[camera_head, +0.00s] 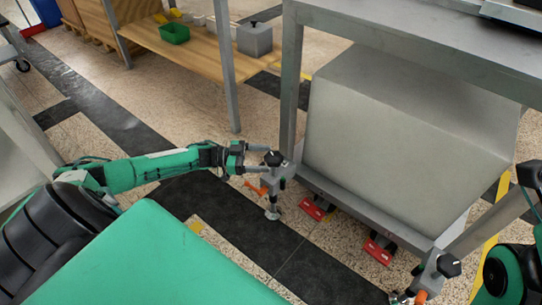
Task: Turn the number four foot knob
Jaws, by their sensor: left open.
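A levelling foot with a black knob (273,158) on top stands at the near left corner of the grey frame. It has a grey body, an orange lever and a round pad on the floor. My left gripper (264,159) is open, with its fingers at this knob; I cannot tell whether they touch it. A second black foot knob (448,265) tops a similar foot at the lower right. No number is readable on either knob. My right arm shows at the right edge, but its gripper is out of view.
A big grey block (395,145) sits on the low frame under a grey table (420,35). Red-pedalled casters (312,208) are under the frame's near edge. A wooden shelf (190,50) with a green bin (174,33) stands behind. Floor between is clear.

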